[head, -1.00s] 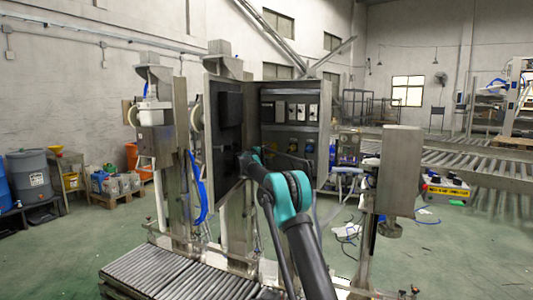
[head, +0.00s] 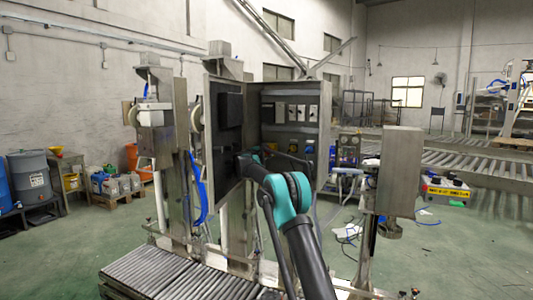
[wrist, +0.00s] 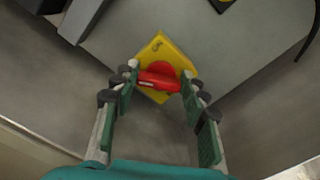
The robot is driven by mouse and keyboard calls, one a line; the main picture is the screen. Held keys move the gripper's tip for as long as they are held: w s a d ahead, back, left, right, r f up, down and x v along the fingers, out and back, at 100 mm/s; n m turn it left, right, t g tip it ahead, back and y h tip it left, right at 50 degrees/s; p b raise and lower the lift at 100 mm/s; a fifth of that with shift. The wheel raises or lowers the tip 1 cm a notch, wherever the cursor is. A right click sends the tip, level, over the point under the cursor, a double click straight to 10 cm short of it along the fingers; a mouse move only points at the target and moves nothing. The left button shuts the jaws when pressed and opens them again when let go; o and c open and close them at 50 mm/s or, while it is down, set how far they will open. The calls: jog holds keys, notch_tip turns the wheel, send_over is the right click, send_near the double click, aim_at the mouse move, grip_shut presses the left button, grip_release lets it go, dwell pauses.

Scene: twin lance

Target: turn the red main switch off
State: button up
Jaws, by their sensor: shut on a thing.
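The red main switch (wrist: 160,80) shows in the wrist view as a red handle on a yellow square plate (wrist: 157,47), fixed to a grey panel. My gripper (wrist: 161,82) has one fingertip at each end of the red handle and is shut on it. The handle lies nearly level across the picture, and the plate appears turned like a diamond. In the head view my arm reaches to the open cabinet (head: 290,100); the switch and my fingertips are hidden there.
In the head view the cabinet door (head: 224,140) stands open left of my arm. A roller conveyor (head: 160,272) lies in front, and a steel post box (head: 400,170) stands to the right.

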jog(key=shift+a+n, duration=0.1)
jog(key=shift+n, duration=1.1)
jog(key=o, duration=1.2)
jog(key=shift+c, duration=0.2)
jog(key=v, duration=1.2)
